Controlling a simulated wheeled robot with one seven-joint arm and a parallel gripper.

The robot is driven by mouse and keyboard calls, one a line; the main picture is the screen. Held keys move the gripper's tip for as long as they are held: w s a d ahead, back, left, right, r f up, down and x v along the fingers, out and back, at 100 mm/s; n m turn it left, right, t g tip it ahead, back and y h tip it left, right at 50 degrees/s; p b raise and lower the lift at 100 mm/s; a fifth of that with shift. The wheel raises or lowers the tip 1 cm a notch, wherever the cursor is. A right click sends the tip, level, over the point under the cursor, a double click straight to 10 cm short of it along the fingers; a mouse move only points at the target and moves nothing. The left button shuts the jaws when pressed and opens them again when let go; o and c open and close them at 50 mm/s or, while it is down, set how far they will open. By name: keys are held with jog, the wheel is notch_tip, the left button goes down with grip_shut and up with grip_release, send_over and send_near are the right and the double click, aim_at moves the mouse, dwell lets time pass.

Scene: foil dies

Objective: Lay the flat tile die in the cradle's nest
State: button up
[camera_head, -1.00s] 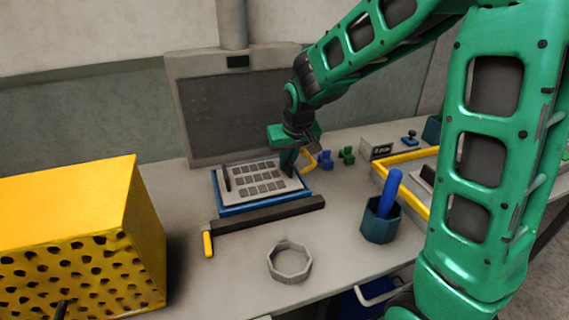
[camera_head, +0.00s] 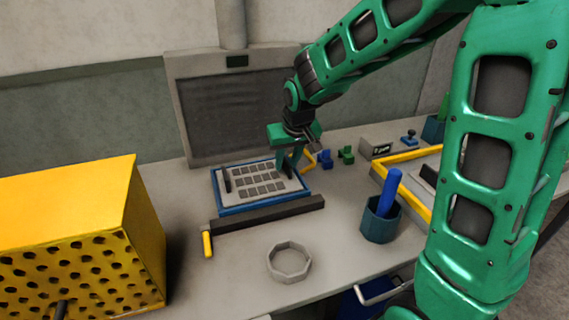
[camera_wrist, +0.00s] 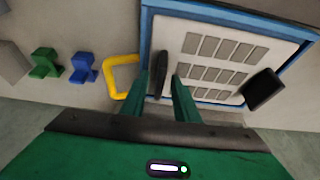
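The flat tile die (camera_head: 240,199), a pale plate with rows of grey tiles, lies inside the blue frame of the cradle (camera_head: 262,203); it looks level. In the wrist view, the die (camera_wrist: 276,52) is bordered by the cradle's blue edge (camera_wrist: 148,32). A dark upright grip (camera_head: 227,180) stands on the die's left end. My gripper (camera_head: 290,168) is low at the right end. In the wrist view, my gripper's fingers (camera_wrist: 160,76) are apart, with a dark grip (camera_wrist: 158,68) between them and gaps visible. The seating under the die is hidden.
A dark bar (camera_head: 265,214) with a yellow handle (camera_head: 207,244) lies in front of the cradle. A grey ring (camera_head: 289,262), a blue-grey cup (camera_head: 381,222) and a yellow perforated box (camera_head: 75,230) stand nearby. Small blue (camera_head: 325,158) and green (camera_head: 347,155) pieces lie right.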

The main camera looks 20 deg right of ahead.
jog(key=v, duration=1.1)
jog(key=shift+s, duration=0.1)
